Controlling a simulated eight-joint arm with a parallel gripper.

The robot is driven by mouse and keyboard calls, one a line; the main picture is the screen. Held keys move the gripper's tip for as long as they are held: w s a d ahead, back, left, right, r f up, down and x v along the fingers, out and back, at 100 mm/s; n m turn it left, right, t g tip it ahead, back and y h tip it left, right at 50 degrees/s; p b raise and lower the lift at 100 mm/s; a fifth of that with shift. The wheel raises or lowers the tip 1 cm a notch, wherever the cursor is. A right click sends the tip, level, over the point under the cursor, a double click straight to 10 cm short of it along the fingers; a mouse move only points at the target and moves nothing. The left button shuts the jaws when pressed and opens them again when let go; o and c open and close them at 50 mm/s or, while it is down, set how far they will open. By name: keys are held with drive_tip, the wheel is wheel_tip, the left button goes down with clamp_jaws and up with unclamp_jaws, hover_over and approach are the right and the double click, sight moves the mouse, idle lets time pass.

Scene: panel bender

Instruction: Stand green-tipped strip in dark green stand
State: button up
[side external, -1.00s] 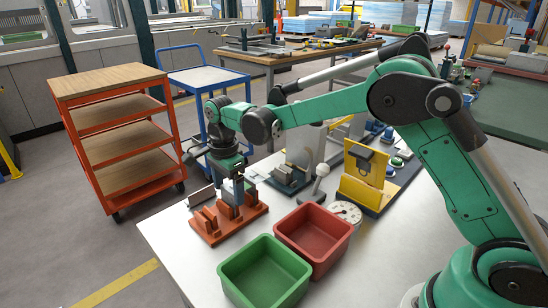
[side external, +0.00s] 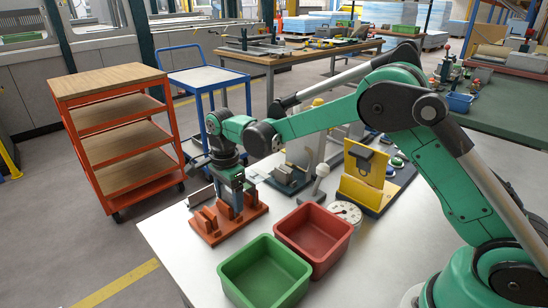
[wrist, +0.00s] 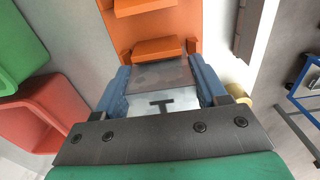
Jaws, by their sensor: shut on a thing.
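My gripper (side external: 231,202) points down at an orange-red slotted stand (side external: 243,219) on the near left part of the table. In the wrist view its blue fingers (wrist: 160,88) are shut on a flat grey metal strip (wrist: 160,72), with a dark T-shaped mark between them. The orange stand (wrist: 152,22) lies beneath. I see no green tip on the strip. The strip's lower end is hidden, so I cannot tell whether it touches the stand. A dark stand-like fixture (side external: 287,180) sits behind and to the right; I cannot tell if it is the dark green stand.
A green bin (side external: 264,272) and a red bin (side external: 313,240) stand in front and to the right. A round dial (side external: 345,213) and a yellow fixture (side external: 366,180) are further right. An orange cart (side external: 113,130) stands on the floor beyond the table.

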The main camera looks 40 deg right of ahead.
drive_tip(key=shift+r, duration=0.2)
drive_tip(key=shift+r, duration=0.8)
drive_tip(key=shift+r, duration=2.75)
approach(285, 169)
drive_tip(key=shift+f+h, duration=0.1)
drive_tip(key=shift+h, duration=0.2)
drive_tip(key=shift+f, duration=0.25)
drive_tip(key=shift+a+f, duration=0.1)
drive_tip(key=shift+f, duration=2.25)
